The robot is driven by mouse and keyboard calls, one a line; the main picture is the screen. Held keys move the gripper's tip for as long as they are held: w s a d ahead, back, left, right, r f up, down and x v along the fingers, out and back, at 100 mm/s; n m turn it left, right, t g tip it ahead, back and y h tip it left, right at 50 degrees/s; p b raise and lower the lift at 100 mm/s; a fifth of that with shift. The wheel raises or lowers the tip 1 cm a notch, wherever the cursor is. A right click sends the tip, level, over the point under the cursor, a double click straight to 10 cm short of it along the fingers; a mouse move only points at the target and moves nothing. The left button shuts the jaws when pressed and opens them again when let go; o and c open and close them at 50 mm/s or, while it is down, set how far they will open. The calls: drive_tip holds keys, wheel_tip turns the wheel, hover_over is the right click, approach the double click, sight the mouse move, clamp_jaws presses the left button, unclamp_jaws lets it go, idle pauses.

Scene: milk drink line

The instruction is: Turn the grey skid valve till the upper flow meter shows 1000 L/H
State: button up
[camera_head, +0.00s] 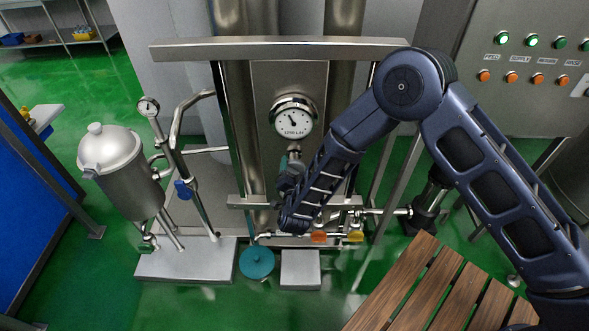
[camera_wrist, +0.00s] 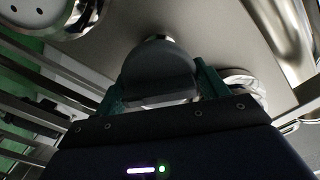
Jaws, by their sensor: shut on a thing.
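The grey skid valve shows in the wrist view as a rounded grey knob (camera_wrist: 158,62) on a short stem at the metal panel. My gripper (camera_wrist: 158,90) has its teal fingers on both sides of this knob and is shut on it. In the head view my gripper (camera_head: 290,160) is at the panel just below the upper flow meter (camera_head: 293,121), and the valve is mostly hidden there. The meter is a round white dial with a dark needle and a small L/H readout, too small to read surely.
Steel pipes and a horizontal rail (camera_head: 270,50) frame the panel. A small gauge (camera_head: 148,106) and a lidded steel vessel (camera_head: 122,165) stand left. A control cabinet (camera_head: 500,90) and wooden slats (camera_head: 425,285) are right.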

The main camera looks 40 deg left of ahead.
drive_tip(key=shift+m, duration=1.3)
drive_tip(key=o, duration=0.7)
drive_tip(key=shift+o, duration=0.2)
drive_tip(key=v, duration=1.1)
drive_tip(key=shift+w, duration=0.15)
